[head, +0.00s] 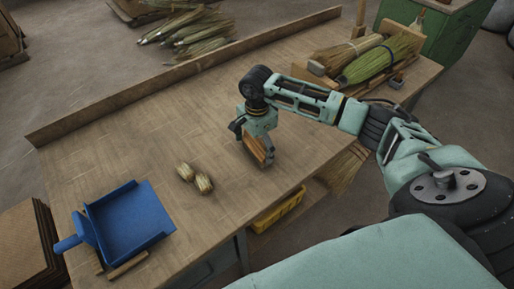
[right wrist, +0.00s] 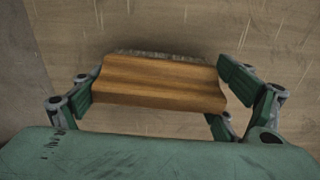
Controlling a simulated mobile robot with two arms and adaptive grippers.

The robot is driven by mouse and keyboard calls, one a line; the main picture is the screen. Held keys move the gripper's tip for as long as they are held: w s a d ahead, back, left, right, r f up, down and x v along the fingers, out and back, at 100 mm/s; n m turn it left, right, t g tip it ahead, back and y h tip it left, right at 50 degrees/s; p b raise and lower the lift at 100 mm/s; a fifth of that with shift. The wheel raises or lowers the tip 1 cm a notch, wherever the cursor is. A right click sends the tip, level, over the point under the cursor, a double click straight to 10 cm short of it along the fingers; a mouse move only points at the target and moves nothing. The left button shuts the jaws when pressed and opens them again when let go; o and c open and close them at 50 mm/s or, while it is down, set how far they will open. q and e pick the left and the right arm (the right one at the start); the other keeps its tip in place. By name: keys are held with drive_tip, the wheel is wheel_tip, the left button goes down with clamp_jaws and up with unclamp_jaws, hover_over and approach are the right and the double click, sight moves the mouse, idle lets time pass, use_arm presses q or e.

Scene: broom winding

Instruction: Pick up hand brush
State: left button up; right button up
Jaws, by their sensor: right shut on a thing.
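The hand brush (head: 258,152) has a brown wooden back and hangs in my right gripper (head: 254,138) over the right part of the table. In the right wrist view the wooden brush block (right wrist: 160,82) lies between the two green fingers of my right gripper (right wrist: 160,92), which is shut on it. A strip of greyish bristles shows along its far edge. In the head view I cannot tell whether the brush touches the table top. My left gripper does not show.
A blue dustpan (head: 135,218) lies at the table's front left. A rack with brooms (head: 380,60) stands at the far right. A raised board (head: 180,70) lines the back edge. A yellow bin (head: 278,211) sits below.

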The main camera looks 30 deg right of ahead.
drive_tip(key=shift+r, duration=0.45)
wheel_tip(320, 180, up, 3)
drive_tip(key=shift+w+f+b, duration=0.1)
drive_tip(key=shift+f+b, duration=0.1)
drive_tip(key=shift+b, duration=0.55)
drive_tip(key=s+d+r+b, duration=0.3)
drive_tip(key=s+d+r, duration=0.4)
drive_tip(key=s+d, duration=0.1)
drive_tip(key=shift+s+d+r, duration=0.2)
drive_tip(key=shift+s+r, duration=0.05)
drive_tip(key=shift+r, duration=0.05)
